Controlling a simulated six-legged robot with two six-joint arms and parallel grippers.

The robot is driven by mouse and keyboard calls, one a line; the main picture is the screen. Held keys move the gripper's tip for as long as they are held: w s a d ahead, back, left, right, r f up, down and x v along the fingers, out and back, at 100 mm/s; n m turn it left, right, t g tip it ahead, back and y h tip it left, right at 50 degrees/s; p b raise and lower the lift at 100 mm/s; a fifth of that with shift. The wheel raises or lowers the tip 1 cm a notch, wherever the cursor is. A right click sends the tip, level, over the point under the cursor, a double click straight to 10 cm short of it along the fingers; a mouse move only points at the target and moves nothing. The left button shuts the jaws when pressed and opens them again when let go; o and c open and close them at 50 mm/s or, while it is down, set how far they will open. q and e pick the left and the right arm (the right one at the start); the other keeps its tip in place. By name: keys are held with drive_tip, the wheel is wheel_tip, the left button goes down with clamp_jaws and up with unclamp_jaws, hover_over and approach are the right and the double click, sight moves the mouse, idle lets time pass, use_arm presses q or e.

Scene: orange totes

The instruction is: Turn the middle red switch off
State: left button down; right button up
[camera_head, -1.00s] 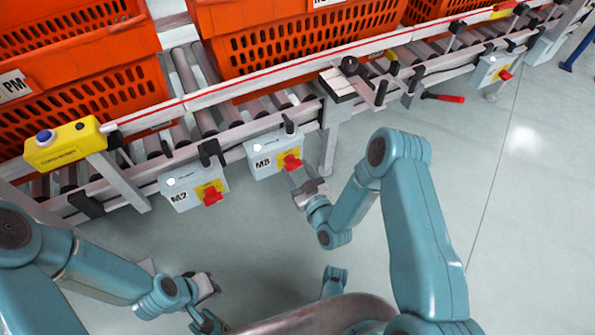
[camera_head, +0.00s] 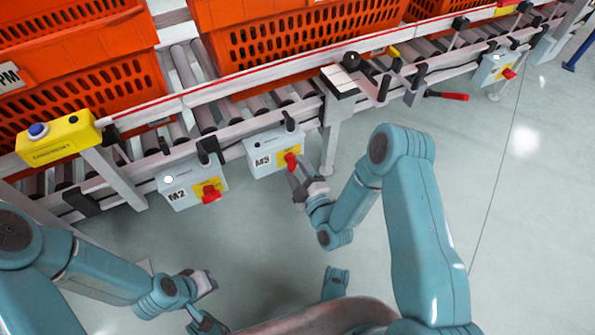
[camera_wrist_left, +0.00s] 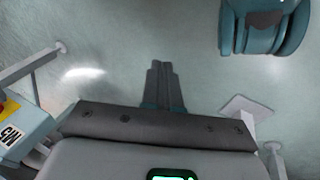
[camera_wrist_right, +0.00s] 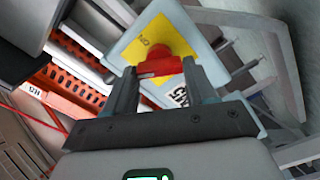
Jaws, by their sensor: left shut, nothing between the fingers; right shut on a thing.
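The middle red switch (camera_head: 291,160) sits on a yellow plate on the front of a grey box labelled M3 (camera_head: 262,163). My right gripper (camera_head: 293,168) is at this switch. In the right wrist view the red switch (camera_wrist_right: 158,62) lies between the two fingertips, and the gripper is shut on its handle. The yellow plate (camera_wrist_right: 150,32) is behind it. The fingers hide part of the switch in the head view. My left gripper (camera_head: 211,282) is low, away from the boxes. In the left wrist view its fingers (camera_wrist_left: 161,70) are together and empty above the floor.
The M2 box (camera_head: 180,188) with its own red switch (camera_head: 210,194) is left of M3. A third switch box (camera_head: 496,68) is far right. A roller conveyor (camera_head: 200,115) carries orange totes (camera_head: 310,45) above. The floor in front is open.

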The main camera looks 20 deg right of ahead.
drive_tip(key=n+b, duration=0.1)
drive_tip(key=n, duration=0.5)
drive_tip(key=shift+a, duration=0.1)
drive_tip(key=shift+n, duration=0.4)
idle(0.3)
drive_tip(key=o, duration=1)
drive_tip(key=shift+o, duration=0.2)
